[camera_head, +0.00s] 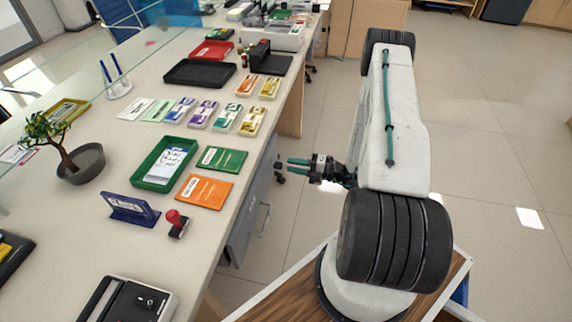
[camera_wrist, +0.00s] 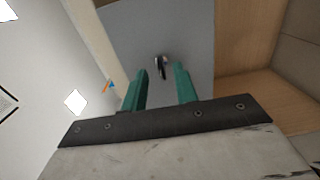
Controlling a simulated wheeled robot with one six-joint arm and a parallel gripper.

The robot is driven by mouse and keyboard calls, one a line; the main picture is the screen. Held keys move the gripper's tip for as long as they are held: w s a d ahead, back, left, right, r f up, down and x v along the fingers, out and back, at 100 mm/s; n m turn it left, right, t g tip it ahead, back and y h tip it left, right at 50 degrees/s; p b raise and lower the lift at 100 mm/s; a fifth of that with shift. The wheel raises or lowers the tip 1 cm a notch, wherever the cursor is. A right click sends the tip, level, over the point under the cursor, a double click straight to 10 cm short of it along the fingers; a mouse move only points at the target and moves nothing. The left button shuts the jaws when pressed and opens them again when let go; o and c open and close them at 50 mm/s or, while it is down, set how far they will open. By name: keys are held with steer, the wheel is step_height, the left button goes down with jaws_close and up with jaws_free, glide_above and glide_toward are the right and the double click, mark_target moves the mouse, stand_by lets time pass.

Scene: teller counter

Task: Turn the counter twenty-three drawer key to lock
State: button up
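A small metal key (camera_wrist: 161,62) sticks out of a plain grey drawer front (camera_wrist: 195,30) in the wrist view. My gripper (camera_head: 288,161) is level with the side of the counter in the head view, its green fingers pointing left towards the grey drawer cabinet (camera_head: 240,232) under the counter. In the wrist view my gripper (camera_wrist: 160,69) is open. The key shows in the gap between the two fingertips, apart from both; how far beyond the tips it lies I cannot tell. I cannot make out the key or any drawer number in the head view.
The counter top (camera_head: 85,200) carries a green tray (camera_head: 148,175), an orange booklet (camera_head: 204,192), a red-handled stamp (camera_head: 177,222) and several note stacks. A wooden panel (camera_wrist: 245,100) stands beside the grey front in the wrist view. The tiled floor (camera_head: 480,160) to the right is clear.

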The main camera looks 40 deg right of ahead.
steer(key=v, duration=0.3)
steer(key=shift+s+d, duration=0.25)
stand_by(0.4)
